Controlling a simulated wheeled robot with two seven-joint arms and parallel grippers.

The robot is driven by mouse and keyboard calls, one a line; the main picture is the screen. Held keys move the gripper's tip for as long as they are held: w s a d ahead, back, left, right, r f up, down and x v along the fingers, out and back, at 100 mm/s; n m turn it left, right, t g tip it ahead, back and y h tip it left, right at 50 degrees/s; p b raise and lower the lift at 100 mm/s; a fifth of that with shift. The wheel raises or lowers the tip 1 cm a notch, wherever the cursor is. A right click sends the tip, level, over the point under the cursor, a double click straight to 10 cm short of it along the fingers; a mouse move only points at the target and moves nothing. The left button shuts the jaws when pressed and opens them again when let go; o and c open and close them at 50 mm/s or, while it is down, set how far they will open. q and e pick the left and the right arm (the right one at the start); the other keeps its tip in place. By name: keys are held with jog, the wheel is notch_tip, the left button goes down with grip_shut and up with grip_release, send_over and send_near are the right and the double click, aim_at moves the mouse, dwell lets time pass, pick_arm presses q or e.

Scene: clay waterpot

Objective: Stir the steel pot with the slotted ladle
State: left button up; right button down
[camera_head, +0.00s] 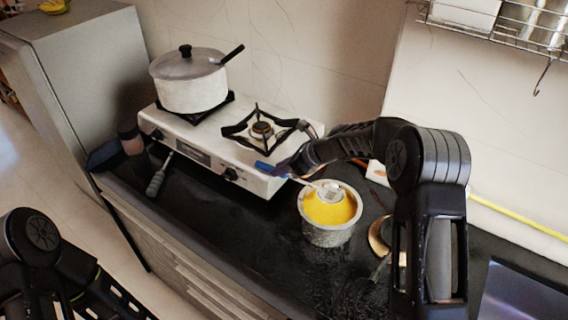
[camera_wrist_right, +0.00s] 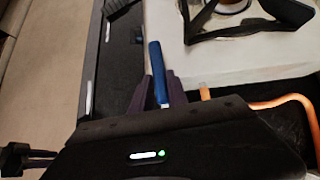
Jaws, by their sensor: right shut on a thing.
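The steel pot (camera_head: 325,236) stands on the dark counter in front of the stove, open at the top, with yellow contents (camera_head: 328,212). The slotted ladle (camera_head: 301,182) has a blue handle and a metal shaft that slopes over the pot's left rim. Its metal head is over or in the yellow contents; how deep it sits I cannot tell. My right gripper (camera_head: 287,168) is shut on the blue handle, left of the pot and above the stove's front corner. In the right wrist view the blue handle (camera_wrist_right: 156,72) stands between the fingers (camera_wrist_right: 160,92).
A white stove (camera_head: 205,148) carries a lidded white pot (camera_head: 190,93) on its left burner; its right burner (camera_head: 262,130) is empty. A dark-handled utensil (camera_head: 158,180) lies in front. An orange hose (camera_wrist_right: 285,101) runs near the stove. A wire rack (camera_head: 500,28) hangs at upper right.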

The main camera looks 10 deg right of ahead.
jog(key=shift+w+r, duration=0.1)
jog(key=shift+r, duration=1.4)
